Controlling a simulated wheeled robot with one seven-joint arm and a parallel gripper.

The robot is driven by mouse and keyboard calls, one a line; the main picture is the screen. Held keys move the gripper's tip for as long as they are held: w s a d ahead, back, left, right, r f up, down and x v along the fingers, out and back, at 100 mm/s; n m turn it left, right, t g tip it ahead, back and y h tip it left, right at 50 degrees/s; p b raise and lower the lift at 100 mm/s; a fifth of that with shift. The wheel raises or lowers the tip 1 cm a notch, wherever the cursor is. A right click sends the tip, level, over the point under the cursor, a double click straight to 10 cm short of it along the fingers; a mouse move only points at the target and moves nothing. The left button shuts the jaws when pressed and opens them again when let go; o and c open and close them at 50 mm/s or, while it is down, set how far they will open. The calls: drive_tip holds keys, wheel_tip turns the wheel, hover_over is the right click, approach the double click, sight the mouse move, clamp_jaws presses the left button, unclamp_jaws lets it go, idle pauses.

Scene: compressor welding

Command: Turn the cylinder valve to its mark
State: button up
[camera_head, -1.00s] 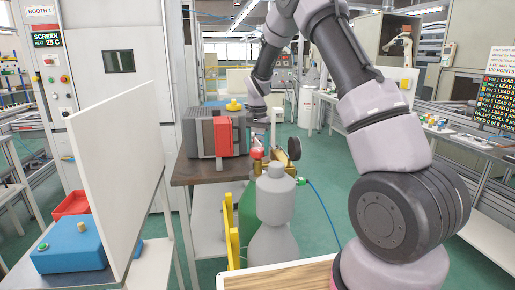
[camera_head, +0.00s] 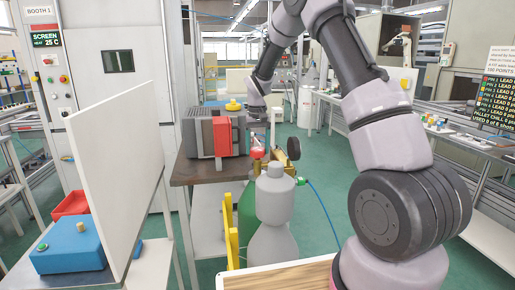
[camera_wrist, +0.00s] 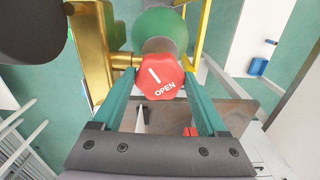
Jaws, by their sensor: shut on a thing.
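The cylinder valve has a red, many-sided knob (camera_wrist: 158,82) with a white line and the word OPEN on its top. It is also small in the head view (camera_head: 257,153). My gripper (camera_wrist: 157,72) is shut on the knob, with one teal finger on each side of it. The green cylinder (camera_wrist: 165,22) is below the knob. In the head view the green cylinder (camera_head: 246,212) is partly hidden behind a grey cylinder. A brass fitting (camera_wrist: 92,50) joins the valve on the left in the wrist view. No separate target mark can be made out.
A grey cylinder (camera_head: 275,200) stands in front of the green one. A yellow frame (camera_head: 231,235) is beside them. A table (camera_head: 190,172) with a grey and red machine (camera_head: 215,133) stands to the left. A blue hose (camera_head: 325,212) runs right. Green floor is open beyond.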

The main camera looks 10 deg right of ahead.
sight(258, 149)
drive_tip(key=shift+w+r, duration=0.1)
drive_tip(key=o, duration=1.3)
wheel_tip(258, 149, up, 11)
drive_tip(key=shift+f, duration=0.15)
